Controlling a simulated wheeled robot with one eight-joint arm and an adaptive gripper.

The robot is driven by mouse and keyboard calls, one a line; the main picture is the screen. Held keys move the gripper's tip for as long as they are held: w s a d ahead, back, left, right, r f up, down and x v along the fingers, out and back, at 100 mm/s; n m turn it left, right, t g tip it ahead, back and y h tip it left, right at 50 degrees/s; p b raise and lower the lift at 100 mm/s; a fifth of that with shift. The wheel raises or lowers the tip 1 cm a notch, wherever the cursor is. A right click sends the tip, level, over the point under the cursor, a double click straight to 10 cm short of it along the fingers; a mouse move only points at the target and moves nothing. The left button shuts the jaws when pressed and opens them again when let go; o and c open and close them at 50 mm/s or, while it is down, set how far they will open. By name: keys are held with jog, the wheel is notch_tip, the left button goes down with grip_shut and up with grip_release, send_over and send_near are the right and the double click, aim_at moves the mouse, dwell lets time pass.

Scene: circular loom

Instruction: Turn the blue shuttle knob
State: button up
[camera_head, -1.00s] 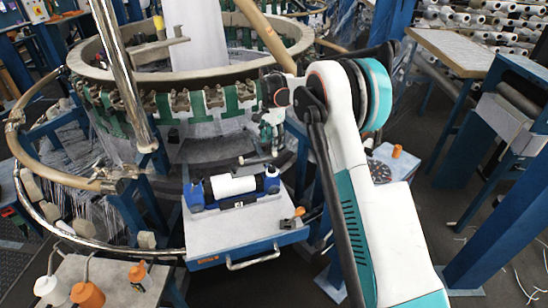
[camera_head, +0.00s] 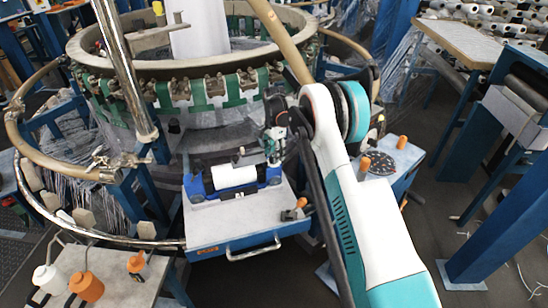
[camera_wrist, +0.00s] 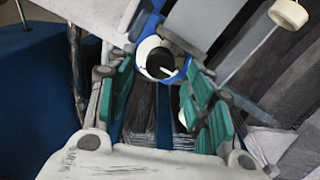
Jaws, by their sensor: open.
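The blue shuttle (camera_head: 206,187) with a white roll (camera_head: 234,176) lies on a grey tray-like table (camera_head: 222,224) in the head view. My gripper (camera_head: 272,158) is just above the shuttle's right end. In the wrist view my gripper (camera_wrist: 163,82) is open, its green finger pads apart. Beyond and between the fingertips is a blue shuttle end (camera_wrist: 184,72) around a white ring with a dark hollow centre. I cannot tell whether the fingers touch it. A cream round knob (camera_wrist: 288,13) on a thin rod shows at the upper right; it also appears behind the roll (camera_head: 241,151).
The circular loom ring (camera_head: 105,66) stands behind the table. An orange-handled tool (camera_head: 295,208) lies near the table's right edge. Bottles (camera_head: 88,286) stand on a side table at lower left.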

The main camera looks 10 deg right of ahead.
jog(key=shift+f, duration=0.9)
jog(key=c, duration=1.1)
